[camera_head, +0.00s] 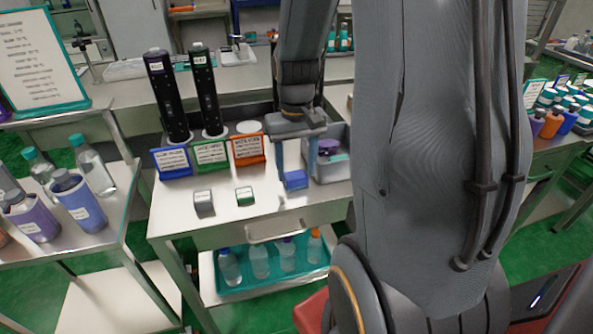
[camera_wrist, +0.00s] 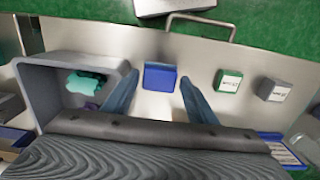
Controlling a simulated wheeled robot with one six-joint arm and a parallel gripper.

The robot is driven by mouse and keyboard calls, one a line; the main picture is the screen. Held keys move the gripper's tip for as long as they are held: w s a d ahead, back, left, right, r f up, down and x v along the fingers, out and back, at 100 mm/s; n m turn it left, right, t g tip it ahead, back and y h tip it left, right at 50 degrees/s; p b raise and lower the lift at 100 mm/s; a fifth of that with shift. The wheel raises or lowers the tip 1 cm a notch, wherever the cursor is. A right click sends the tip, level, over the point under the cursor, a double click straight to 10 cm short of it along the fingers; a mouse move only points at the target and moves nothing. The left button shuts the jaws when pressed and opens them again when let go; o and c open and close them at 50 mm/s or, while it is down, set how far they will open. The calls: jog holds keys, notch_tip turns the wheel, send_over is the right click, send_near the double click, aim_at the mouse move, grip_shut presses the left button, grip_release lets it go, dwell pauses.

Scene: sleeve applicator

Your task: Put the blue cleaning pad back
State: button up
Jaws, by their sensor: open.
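A small blue block-shaped pad (camera_head: 295,181) lies on the pale top of the cart in the head view, right of a green-sided block (camera_head: 244,196) and a grey block (camera_head: 203,202). My gripper (camera_head: 297,172) points down over it. In the wrist view the blue pad (camera_wrist: 160,77) sits between the two open fingers of my gripper (camera_wrist: 159,80), with a visible gap on each side. Whether the fingertips reach down to its height cannot be told. A grey bin (camera_wrist: 60,60) just beside the left finger holds teal and purple items.
The grey bin (camera_head: 334,168) is close right of my gripper. Blue (camera_head: 172,162), green (camera_head: 211,152) and orange (camera_head: 248,149) labelled stands are at the back left; two tall black tools stand in the blue and green ones. A cart handle (camera_head: 275,231) projects at the front.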

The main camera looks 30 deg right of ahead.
aim_at(296, 176)
notch_tip(296, 176, up, 10)
jog(key=b, duration=0.1)
jog(key=s+a+f+n, duration=0.3)
jog(key=s+a+f, duration=0.4)
jog(key=a, duration=0.5)
notch_tip(296, 176, down, 3)
jog(key=shift+s+a+r+t, duration=0.1)
jog(key=shift+s+a+t, duration=0.05)
jog(key=shift+a+t, duration=0.2)
